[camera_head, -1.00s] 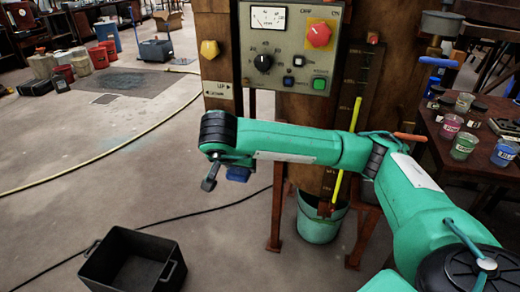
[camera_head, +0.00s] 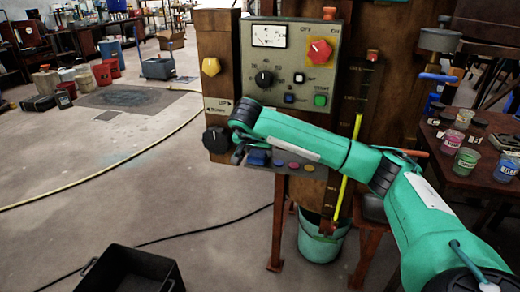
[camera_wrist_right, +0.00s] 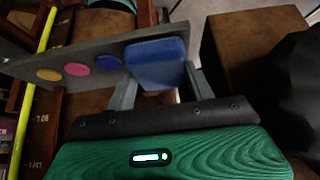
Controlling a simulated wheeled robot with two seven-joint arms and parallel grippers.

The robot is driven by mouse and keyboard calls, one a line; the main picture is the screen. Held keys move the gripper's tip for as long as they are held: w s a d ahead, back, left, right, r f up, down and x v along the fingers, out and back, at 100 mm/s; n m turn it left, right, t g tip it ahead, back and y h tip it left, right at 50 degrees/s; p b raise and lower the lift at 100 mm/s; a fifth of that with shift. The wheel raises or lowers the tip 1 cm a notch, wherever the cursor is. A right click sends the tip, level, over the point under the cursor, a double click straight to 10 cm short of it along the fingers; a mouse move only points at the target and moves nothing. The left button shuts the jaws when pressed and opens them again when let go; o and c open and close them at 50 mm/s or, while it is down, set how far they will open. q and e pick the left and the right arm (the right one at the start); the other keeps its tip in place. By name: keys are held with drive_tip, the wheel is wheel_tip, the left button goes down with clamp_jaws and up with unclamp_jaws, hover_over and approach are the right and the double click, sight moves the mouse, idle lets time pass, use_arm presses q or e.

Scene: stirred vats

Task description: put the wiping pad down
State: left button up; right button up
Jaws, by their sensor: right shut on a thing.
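My right gripper (camera_head: 250,155) is at the lower front of the wooden post, below the control box. It is shut on the blue wiping pad (camera_head: 259,158), which shows between its two fingers (camera_wrist_right: 160,85) in the right wrist view. There the pad (camera_wrist_right: 155,62) overlaps a grey ledge (camera_wrist_right: 95,58) with a row of coloured discs. The ledge (camera_head: 318,174) also shows in the head view, just right of the pad. I cannot tell whether the pad touches the ledge. My left gripper is out of view.
A black knob (camera_head: 215,140) sticks out left of the gripper. A black crate (camera_head: 130,270) and a green bucket (camera_head: 322,240) stand on the floor. Paint cups fill a table at right.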

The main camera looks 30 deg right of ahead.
drive_tip(key=shift+w+d, duration=0.6)
drive_tip(key=shift+d, duration=0.05)
drive_tip(key=shift+w+d+f, duration=0.1)
drive_tip(key=shift+d+f, duration=0.05)
drive_tip(key=shift+f, duration=0.25)
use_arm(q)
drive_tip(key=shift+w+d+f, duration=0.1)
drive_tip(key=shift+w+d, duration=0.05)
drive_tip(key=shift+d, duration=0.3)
use_arm(e)
drive_tip(key=o, duration=0.9)
